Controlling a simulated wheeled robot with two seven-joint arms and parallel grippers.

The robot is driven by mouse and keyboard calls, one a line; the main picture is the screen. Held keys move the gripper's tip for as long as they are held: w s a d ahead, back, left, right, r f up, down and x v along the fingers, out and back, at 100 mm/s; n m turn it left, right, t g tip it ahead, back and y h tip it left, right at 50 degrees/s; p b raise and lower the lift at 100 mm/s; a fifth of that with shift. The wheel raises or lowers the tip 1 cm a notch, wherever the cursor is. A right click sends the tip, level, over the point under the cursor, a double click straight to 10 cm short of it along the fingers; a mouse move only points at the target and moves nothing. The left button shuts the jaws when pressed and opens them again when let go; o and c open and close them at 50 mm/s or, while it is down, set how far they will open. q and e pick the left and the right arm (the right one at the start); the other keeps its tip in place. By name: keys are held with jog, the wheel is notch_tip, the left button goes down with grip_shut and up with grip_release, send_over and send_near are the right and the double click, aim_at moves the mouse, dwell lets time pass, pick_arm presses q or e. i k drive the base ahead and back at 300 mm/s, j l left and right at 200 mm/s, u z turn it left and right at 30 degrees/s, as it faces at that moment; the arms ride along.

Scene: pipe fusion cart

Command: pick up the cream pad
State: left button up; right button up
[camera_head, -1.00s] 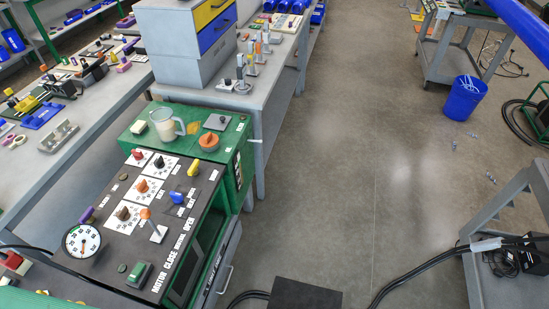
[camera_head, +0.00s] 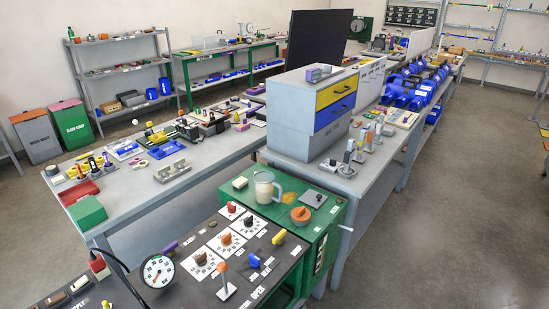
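The cream pad (camera_head: 240,183) is a small pale block lying flat on the green top of the fusion cart (camera_head: 325,222), near its back left corner. It is left of a clear jug (camera_head: 264,188) with pale contents, with a small gap between them. Nothing covers the pad. Neither of my grippers is in view.
On the green top are also an orange-knobbed round piece (camera_head: 301,215) and a grey plate (camera_head: 314,198). The dark control panel (camera_head: 215,262) with knobs and a gauge (camera_head: 158,271) is in front. A grey cabinet (camera_head: 312,112) with yellow and blue drawers stands behind.

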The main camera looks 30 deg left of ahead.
aim_at(241, 182)
jog(key=u, duration=1.35)
